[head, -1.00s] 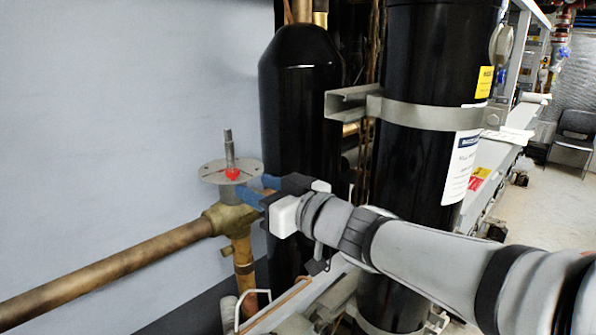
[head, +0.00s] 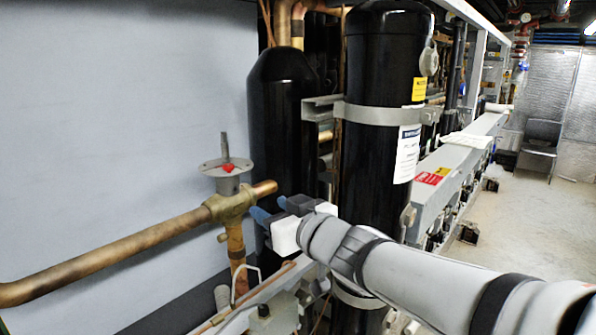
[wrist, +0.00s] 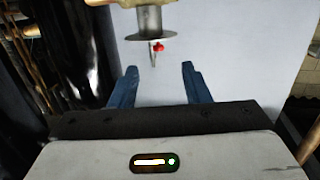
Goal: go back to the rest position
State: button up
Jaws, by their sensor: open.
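My gripper (head: 266,208) is open and empty, with its blue fingers apart in front of the black cylinders in the head view. It also shows in the wrist view (wrist: 158,84), with nothing between its fingers. The valve (head: 228,186) has a round grey plate, an upright stem and a small red part. It sits on a brass pipe to the left of my gripper, clear of the fingers. The valve's plate and red part also show in the wrist view (wrist: 152,37), beyond the fingertips.
A brass pipe (head: 120,253) runs left from the valve along the grey wall (head: 110,110). Two black cylinders (head: 375,170) stand behind my arm. A grey rack rail (head: 450,165) runs back to the right. Open floor (head: 520,240) and a chair (head: 540,140) lie at the right.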

jog(key=s+d+f+m+g+h, duration=0.2)
jog(key=d+f+m+h, duration=0.1)
jog(key=d+f+h, duration=0.4)
jog(key=s+d+f+m+g+h, duration=0.1)
jog(key=s+d+f+m+h, duration=0.25)
jog(key=d, duration=0.65)
jog(key=s+d+f+m+g, duration=0.1)
jog(key=s+d+f+g, duration=0.1)
jog(key=s+f+g, duration=0.5)
jog(key=s+f, duration=0.2)
jog(key=s, duration=0.3)
jog(key=shift+s, duration=0.2)
